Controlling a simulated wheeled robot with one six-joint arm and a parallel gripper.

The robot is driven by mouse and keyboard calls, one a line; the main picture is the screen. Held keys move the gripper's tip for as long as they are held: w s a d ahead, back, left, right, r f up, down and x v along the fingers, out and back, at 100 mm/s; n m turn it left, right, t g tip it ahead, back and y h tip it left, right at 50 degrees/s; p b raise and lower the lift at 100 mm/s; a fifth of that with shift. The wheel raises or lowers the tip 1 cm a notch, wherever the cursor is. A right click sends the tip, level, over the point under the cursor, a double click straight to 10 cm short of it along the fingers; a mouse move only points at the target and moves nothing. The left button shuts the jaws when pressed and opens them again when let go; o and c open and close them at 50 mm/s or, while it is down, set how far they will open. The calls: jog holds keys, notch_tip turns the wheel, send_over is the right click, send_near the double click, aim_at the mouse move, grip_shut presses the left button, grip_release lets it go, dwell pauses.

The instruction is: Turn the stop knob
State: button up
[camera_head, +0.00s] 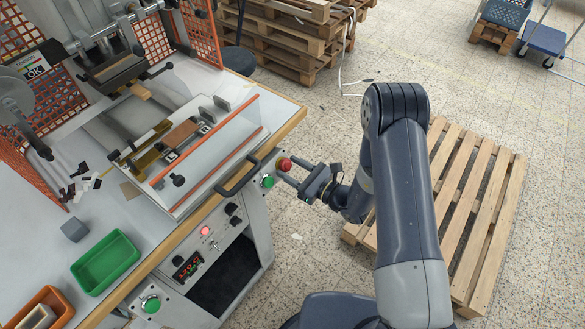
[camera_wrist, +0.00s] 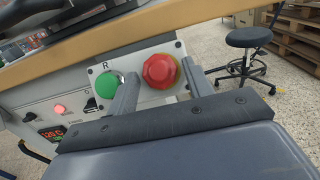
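The stop knob (camera_wrist: 160,71) is a red mushroom-shaped button on a light panel marked R, beside a round green button (camera_wrist: 108,85). In the wrist view, my gripper (camera_wrist: 159,72) is open, with one finger on each side of the knob and visible gaps between. The fingers point towards the panel, and I cannot tell how far they reach past the knob. In the head view, the red knob (camera_head: 284,164) shows at the bench's right side, with my gripper (camera_head: 282,172) right at it, partly covering its base.
The wooden bench edge (camera_wrist: 130,37) runs just above the panel. A black handle (camera_head: 236,176) sticks out nearby. A control panel (camera_head: 206,246) with a lit red lamp lies to the left below. Pallets (camera_head: 478,205) lie on the floor to the right.

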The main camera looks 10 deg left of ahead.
jog(key=c, duration=0.7)
jog(key=shift+m, duration=0.3)
jog(key=m+t+b, duration=0.1)
jog(key=m+h+b, duration=0.1)
jog(key=m, duration=0.1)
jog(key=shift+s+a+f+t, duration=0.1)
jog(key=shift+s+t, duration=0.1)
jog(key=shift+t, duration=0.2)
jog(key=shift+s+m+t+h+b, duration=0.1)
jog(key=shift+m+t+h+b, duration=0.4)
jog(key=shift+m, duration=0.7)
jog(key=shift+s+m+t+h+b, duration=0.1)
jog(key=shift+m+t+h+b, duration=0.35)
jog(key=shift+m, duration=0.75)
jog(key=shift+w+r, duration=0.1)
jog(key=shift+r, duration=0.1)
jog(key=o, duration=1)
jog(key=shift+c, duration=0.2)
